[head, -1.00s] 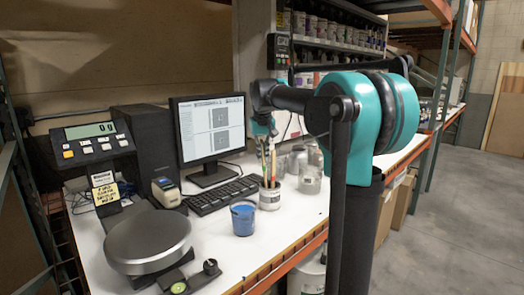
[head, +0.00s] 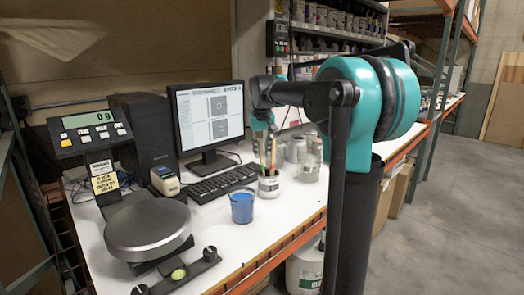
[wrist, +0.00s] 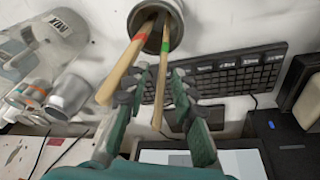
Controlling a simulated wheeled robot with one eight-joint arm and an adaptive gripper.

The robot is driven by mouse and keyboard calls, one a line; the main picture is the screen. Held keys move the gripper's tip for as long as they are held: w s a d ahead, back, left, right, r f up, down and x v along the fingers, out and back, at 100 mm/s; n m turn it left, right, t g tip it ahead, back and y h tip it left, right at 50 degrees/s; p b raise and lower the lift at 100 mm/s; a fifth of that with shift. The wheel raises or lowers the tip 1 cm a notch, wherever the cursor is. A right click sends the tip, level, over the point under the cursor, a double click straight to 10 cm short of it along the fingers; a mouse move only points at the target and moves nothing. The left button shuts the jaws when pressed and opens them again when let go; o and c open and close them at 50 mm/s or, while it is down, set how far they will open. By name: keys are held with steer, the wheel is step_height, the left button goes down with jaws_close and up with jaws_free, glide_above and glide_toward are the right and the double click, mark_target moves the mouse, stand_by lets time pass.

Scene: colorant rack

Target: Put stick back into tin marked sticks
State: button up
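A small light tin with a dark-lettered label (head: 269,187) stands on the white bench in the head view. Its rim (wrist: 139,8) is at the top of the wrist view. Two wooden sticks lean in it: one with a red band (wrist: 133,61) and one with a green band (wrist: 162,72). My gripper (wrist: 160,88) is over the tin, pointing down, with its fingers apart. The green-banded stick passes through the gap between the fingers. The red-banded stick crosses by the left finger. In the head view my gripper (head: 264,130) hides the stick tops.
A cup of blue liquid (head: 242,208) stands just left of the tin. Glass jars (head: 310,160) stand to its right. A keyboard (head: 222,184), monitor (head: 208,120) and scale (head: 148,230) are to the left. The bench front edge is close to the tin.

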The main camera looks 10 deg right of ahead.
stand_by(0.3)
steer(key=v, duration=1.2)
